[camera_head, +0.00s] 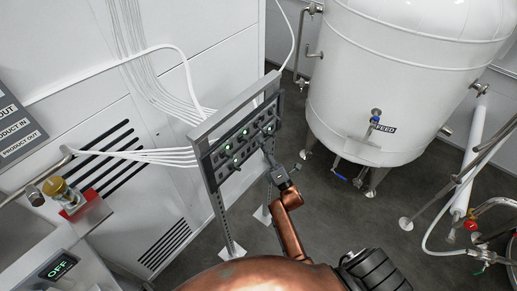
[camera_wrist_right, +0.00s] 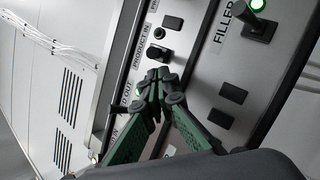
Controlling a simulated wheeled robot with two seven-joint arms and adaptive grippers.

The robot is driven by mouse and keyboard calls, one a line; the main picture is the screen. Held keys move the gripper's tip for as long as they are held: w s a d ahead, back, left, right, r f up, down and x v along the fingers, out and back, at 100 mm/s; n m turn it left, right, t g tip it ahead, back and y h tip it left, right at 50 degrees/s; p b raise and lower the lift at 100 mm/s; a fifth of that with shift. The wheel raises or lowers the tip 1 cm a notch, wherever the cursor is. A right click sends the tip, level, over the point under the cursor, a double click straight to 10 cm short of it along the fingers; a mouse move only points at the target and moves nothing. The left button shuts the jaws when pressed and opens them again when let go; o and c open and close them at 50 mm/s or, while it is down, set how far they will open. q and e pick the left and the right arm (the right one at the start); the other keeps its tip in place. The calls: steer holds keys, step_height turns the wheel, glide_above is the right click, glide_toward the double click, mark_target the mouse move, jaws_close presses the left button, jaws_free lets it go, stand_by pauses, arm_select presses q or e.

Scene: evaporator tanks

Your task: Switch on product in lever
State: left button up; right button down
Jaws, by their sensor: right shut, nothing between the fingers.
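In the head view my right gripper (camera_head: 268,150) is at the panel's right part. My left gripper is out of view.
A lever with a green lit lamp (camera_wrist_right: 258,8) stands by the FILLER label (camera_wrist_right: 229,24). White cables (camera_head: 150,155) run to the frame's left side. A white tank (camera_head: 400,70) with a FEED label stands at right. Grey floor (camera_head: 340,210) is open between them.

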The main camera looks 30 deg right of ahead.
steer(key=shift+w+d+r, duration=0.1)
steer(key=shift+d+r, duration=0.1)
steer(key=shift+d, duration=0.15)
